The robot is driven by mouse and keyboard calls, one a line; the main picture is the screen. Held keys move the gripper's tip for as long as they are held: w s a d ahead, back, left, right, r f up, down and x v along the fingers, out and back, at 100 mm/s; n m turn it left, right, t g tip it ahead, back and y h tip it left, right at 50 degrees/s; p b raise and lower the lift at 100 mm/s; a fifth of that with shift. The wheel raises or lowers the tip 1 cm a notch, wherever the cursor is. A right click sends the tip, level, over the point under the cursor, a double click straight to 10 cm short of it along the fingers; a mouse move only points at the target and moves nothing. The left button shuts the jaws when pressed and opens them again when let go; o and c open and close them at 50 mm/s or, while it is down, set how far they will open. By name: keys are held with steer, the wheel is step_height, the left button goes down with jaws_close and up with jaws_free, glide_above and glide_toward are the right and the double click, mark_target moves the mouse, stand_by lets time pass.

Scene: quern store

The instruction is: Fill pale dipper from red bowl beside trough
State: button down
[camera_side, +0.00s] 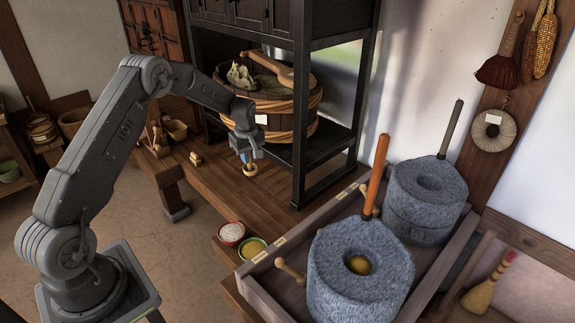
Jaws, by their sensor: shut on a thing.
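My gripper (247,157) hangs over the wooden bench, in front of the wooden tub. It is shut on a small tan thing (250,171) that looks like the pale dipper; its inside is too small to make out. The red bowl (231,241) holds white grain and sits on the bench's near end, beside the trough (262,285). The gripper is above and behind the bowl, well apart from it. A green bowl (266,248) with yellow grain stands just right of the red one.
Two grey stone querns (345,285) stand in the trough, with upright handles, one orange (376,170). A black frame (299,130) rises right of my gripper, around the tub (285,115). The bench (225,190) is clear between gripper and bowls.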

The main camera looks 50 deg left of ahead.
steer(key=s+a, duration=0.7)
steer(key=a, duration=0.1)
steer(key=shift+w+f, duration=0.2)
steer(key=shift+f, duration=17.05)
steer(key=shift+r, duration=0.1)
step_height(320, 180, up, 8)
steer(key=shift+f, duration=0.2)
